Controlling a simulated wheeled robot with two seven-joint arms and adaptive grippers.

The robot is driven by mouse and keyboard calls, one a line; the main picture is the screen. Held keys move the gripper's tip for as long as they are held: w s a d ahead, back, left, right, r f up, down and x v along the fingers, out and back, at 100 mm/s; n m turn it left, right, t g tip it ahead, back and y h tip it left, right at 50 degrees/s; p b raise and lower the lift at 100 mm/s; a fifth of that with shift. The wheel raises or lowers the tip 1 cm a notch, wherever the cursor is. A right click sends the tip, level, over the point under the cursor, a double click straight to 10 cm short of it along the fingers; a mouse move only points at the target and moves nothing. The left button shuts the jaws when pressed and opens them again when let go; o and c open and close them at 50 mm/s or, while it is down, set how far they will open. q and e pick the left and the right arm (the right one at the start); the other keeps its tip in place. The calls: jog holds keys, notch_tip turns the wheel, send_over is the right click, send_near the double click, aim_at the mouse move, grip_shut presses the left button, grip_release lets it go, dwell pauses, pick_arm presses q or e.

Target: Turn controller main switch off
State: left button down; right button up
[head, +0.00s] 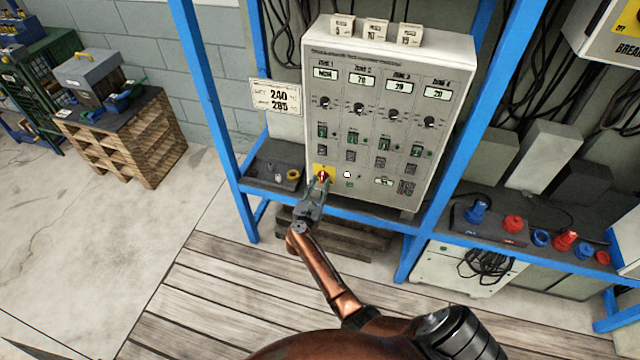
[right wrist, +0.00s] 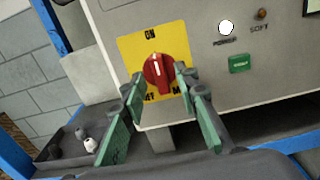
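The controller (head: 433,165) is a light grey cabinet on the blue rack. Its main switch (head: 321,175) is at the panel's lower left; in the right wrist view the main switch (right wrist: 156,68) is a red knob on a yellow plate. Its white mark points up near ON. The lower lettering is partly hidden by the fingers. My right gripper (head: 318,187) is in front of the switch. In the right wrist view my right gripper (right wrist: 158,82) is open, one green-padded finger on each side of the knob; contact cannot be told. My left gripper is out of view.
A white round POWER light (right wrist: 226,27) and a green button (right wrist: 239,63) are right of the switch. A dark tray (head: 270,175) with small parts is left of the cabinet. Blue rack posts (head: 208,95) flank it. Red and blue connectors (head: 513,223) lie on the right shelf.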

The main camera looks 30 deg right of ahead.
jog(key=shift+w+d, duration=0.15)
jog(key=shift+d, duration=0.05)
grip_shut()
dwell(0.3)
